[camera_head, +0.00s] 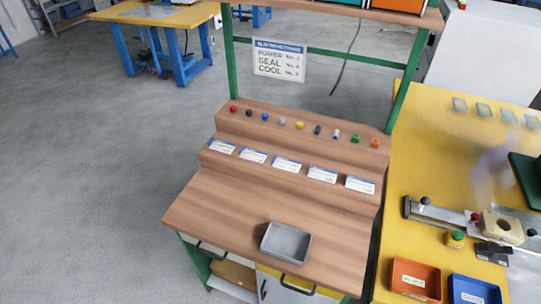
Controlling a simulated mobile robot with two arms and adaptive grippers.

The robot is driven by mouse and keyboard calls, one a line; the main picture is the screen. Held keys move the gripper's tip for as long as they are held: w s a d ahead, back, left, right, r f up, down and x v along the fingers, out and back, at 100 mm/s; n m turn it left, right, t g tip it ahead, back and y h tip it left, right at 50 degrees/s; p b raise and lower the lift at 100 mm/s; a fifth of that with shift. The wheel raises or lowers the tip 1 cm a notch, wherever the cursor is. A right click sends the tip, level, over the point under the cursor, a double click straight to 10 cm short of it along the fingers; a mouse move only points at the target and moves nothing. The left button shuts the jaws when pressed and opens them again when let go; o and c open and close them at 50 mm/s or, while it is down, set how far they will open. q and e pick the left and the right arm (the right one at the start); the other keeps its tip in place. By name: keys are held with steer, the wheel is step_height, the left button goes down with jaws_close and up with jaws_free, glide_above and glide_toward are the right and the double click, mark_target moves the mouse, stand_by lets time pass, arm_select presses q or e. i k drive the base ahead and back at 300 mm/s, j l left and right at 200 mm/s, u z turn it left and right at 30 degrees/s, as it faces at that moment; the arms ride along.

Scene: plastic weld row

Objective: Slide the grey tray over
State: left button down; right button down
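The grey tray (286,243) is a small, shallow, rectangular tray. It sits on the wooden worktop (225,215) near its front edge, right of the middle, and looks empty. Neither of my grippers shows in the head view, so nothing of mine is seen touching the tray.
Stepped wooden shelves behind the tray hold labelled cards (287,165) and a row of small coloured parts (299,125). A yellow table (400,170) on the right holds an orange bin (416,280) and a blue bin (474,290). The worktop left of the tray is clear.

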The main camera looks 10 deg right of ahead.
mark_target(286, 243)
steer(key=k+l+u, duration=0.2)
steer(key=l+u, duration=0.2)
steer(key=k+l+u, duration=0.25)
steer(key=l+u, duration=0.2)
steer(key=l, duration=0.15)
steer(key=k+l+u, duration=0.4)
steer(key=i, duration=0.05)
